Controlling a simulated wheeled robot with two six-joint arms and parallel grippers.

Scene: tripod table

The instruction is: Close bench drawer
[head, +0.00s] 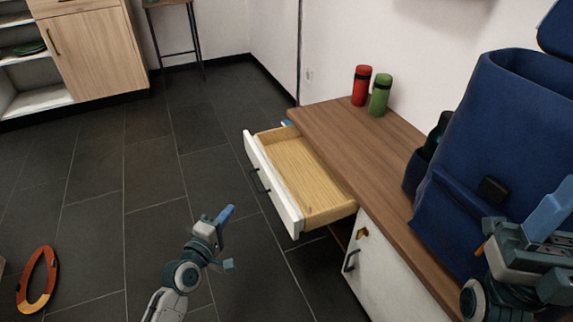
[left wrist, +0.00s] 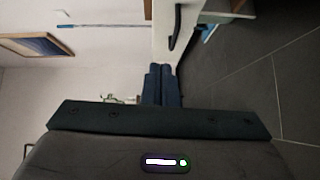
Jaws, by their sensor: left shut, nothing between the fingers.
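The bench drawer (head: 300,172) is pulled out from the wooden-topped bench (head: 345,130). Its inside looks empty, and its white front (head: 270,183) has a dark handle (head: 259,180). My left gripper (head: 227,214) is shut and empty, out in front of the drawer front and apart from it in the head view. In the left wrist view its blue fingers (left wrist: 162,84) are together, with the white drawer front (left wrist: 163,35) and dark handle (left wrist: 178,27) beyond them. My right gripper (head: 552,218) is at the right edge, partly cut off, by the blue backpack; its opening is unclear.
A red bottle (head: 361,85) and a green bottle (head: 380,95) stand at the bench's back end. A blue backpack (head: 485,150) stands on the bench. A white cupboard door (head: 375,262) is below. An orange ring (head: 37,280) is at lower left. The dark floor left of the drawer is clear.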

